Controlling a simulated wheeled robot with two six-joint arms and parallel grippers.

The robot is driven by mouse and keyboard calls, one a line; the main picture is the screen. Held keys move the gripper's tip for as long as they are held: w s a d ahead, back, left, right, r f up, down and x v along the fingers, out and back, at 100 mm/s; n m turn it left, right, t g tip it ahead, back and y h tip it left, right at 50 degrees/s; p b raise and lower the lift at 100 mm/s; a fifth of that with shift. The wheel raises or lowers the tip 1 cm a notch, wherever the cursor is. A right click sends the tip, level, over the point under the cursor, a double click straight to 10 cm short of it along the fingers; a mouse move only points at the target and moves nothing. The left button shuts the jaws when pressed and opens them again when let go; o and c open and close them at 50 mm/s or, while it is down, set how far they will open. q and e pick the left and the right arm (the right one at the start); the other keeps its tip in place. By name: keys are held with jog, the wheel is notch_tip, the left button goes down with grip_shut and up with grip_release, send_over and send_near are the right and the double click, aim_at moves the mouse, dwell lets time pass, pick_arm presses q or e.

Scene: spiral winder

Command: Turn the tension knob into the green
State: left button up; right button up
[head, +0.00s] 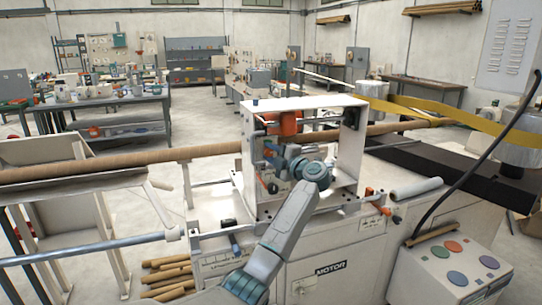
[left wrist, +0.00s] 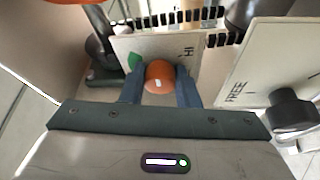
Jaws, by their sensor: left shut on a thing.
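The orange tension knob (left wrist: 160,77) sits in front of a pale plate (left wrist: 187,70) marked HI. A white mark shows on the knob's face, below its middle. A green patch (left wrist: 134,62) lies on the plate to the left of the knob, apart from the white mark. My left gripper (left wrist: 161,88) has one blue-grey finger on each side of the knob and is shut on it. In the head view, my left gripper (head: 296,163) reaches into the white frame (head: 347,150) of the winder and hides the knob. My right gripper is not in view.
A second plate (left wrist: 262,75) marked FREE, with a black knob (left wrist: 291,108), stands close on the right in the left wrist view. A long brown tube (head: 120,160) crosses the winder. A box with coloured buttons (head: 455,262) stands front right.

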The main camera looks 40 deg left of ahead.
pick_arm(q)
jog(key=shift+n, duration=0.6)
jog(key=shift+n+h+b, duration=0.35)
jog(key=shift+n+h, duration=0.15)
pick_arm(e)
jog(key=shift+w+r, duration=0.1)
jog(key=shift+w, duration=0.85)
pick_arm(q)
jog(key=o, duration=0.7)
jog(key=shift+o, duration=1.3)
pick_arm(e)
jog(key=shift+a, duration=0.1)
